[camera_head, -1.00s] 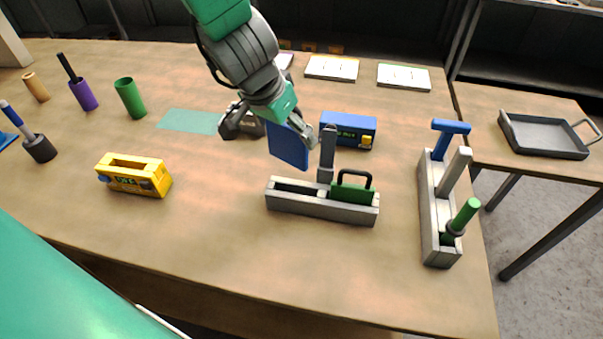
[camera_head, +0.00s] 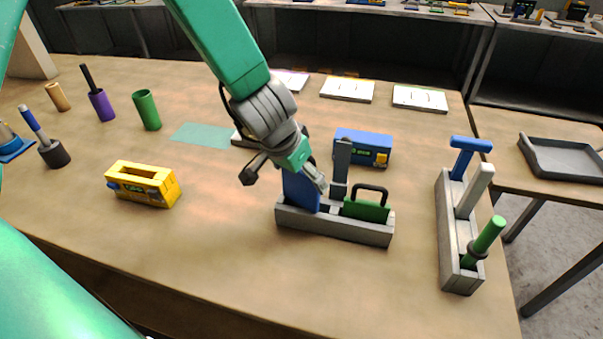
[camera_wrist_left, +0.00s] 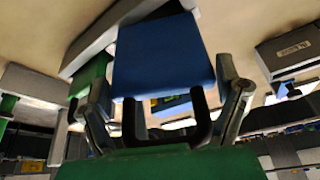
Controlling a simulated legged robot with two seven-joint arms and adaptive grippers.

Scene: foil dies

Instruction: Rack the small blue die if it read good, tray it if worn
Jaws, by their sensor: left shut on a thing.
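The small blue die (camera_head: 301,193) is a flat plate held upright at the left slot of the grey rack (camera_head: 335,226). Its lower edge meets the rack; I cannot tell whether it is fully seated. My left gripper (camera_head: 300,172) is shut on the die's black handle, which shows as a dark loop in the left wrist view. The blue die (camera_wrist_left: 165,58) fills the middle there, between the two fingers (camera_wrist_left: 168,105). A green die (camera_head: 366,210) with a black handle sits in the rack's right slot. The grey tray (camera_head: 568,157) stands on the right side table. My right gripper is not visible.
A grey post (camera_head: 341,165) stands just behind the rack, with a blue box (camera_head: 362,147) beyond it. A yellow box (camera_head: 143,184) lies to the left. A grey holder (camera_head: 447,235) with several handled tools stands right. The table in front is clear.

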